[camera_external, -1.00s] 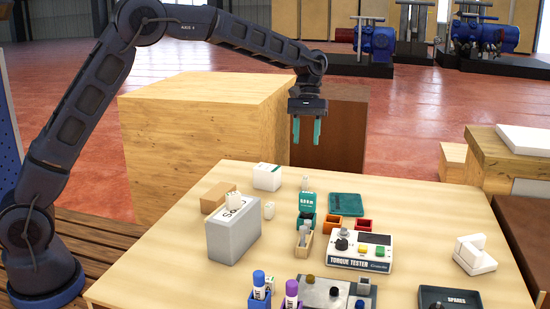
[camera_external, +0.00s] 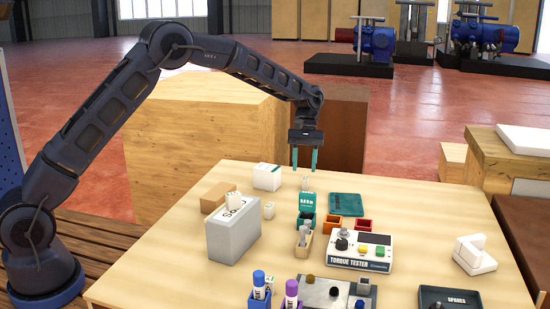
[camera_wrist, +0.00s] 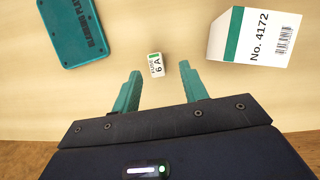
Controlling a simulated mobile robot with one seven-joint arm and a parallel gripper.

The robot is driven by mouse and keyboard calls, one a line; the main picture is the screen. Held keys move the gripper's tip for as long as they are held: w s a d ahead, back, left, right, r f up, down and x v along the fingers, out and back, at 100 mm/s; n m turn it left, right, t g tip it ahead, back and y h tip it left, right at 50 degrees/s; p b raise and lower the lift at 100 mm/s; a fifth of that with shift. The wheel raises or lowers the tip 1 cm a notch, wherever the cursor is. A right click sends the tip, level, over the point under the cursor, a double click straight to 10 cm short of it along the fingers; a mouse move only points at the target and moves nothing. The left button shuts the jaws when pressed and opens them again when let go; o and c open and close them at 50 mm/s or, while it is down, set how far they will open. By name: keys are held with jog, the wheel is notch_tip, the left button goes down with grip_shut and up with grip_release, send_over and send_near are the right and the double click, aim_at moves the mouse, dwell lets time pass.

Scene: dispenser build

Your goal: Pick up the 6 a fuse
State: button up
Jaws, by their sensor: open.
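The 6 A fuse (camera_wrist: 156,64) is a small white block with a green end and "FUSE 6 A" on its face, on the wooden table. In the wrist view it lies just beyond and between my fingertips. In the external view it is the small white piece (camera_external: 305,184) near the table's far edge, behind the teal box. My gripper (camera_external: 304,165) is open, empty and pointing down above it; its two teal fingers (camera_wrist: 160,84) also show in the wrist view. The fingers do not appear to touch the fuse.
A white box marked No. 4172 (camera_wrist: 252,38) and a teal blanking plate (camera_wrist: 75,30) flank the fuse, with bare table between. A teal box (camera_external: 306,202), small bins (camera_external: 331,225), a grey box (camera_external: 234,236) and the torque tester (camera_external: 360,252) stand nearer the external camera.

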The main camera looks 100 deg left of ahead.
aim_at(307, 178)
jog(key=shift+w+a+x, duration=0.1)
jog(key=shift+w+x, duration=0.05)
jog(key=shift+x, duration=1.15)
jog(key=shift+w+a+x, duration=0.1)
jog(key=shift+x, duration=1.2)
grip_shut()
